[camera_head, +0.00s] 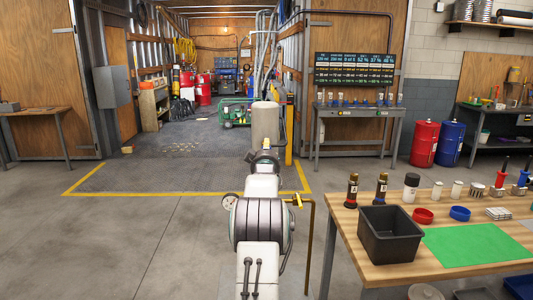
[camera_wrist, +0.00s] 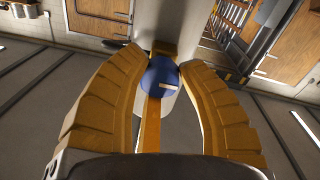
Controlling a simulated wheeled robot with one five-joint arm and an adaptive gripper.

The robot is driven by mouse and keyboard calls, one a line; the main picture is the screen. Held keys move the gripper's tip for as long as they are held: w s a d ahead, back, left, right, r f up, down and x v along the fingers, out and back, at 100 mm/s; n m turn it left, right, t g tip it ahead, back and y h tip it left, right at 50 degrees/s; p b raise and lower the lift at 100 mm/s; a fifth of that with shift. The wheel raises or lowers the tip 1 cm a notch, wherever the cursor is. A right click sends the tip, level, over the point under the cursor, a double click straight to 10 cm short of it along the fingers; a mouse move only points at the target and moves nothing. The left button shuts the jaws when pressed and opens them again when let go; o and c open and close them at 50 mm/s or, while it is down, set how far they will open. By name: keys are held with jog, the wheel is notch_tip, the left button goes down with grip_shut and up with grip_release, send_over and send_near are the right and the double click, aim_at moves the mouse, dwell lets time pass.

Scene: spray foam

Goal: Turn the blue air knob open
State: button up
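The blue air knob (camera_wrist: 161,76) shows in the wrist view, round with a short pale mark on its right side. It sits on a yellow bar (camera_wrist: 153,125) in front of a pale cylinder (camera_wrist: 172,25). My gripper (camera_wrist: 161,66) has its two ribbed yellow fingers on either side of the knob, their tips close to its left and right edges. I cannot tell whether they press on it or stand slightly apart. In the head view my arm reaches forward to the pale upright cylinder (camera_head: 265,125), and the knob is hidden there.
A yellow post (camera_head: 289,130) stands right of the cylinder. A wooden workbench (camera_head: 380,262) with a black bin (camera_head: 389,233) and a green mat (camera_head: 475,246) is at the front right. The floor at left is clear.

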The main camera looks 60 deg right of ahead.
jog(key=o, duration=0.5)
jog(key=shift+a, duration=0.1)
jog(key=v, duration=1.1)
jog(key=shift+s+a, duration=0.15)
jog(key=shift+a, duration=0.2)
dwell(0.7)
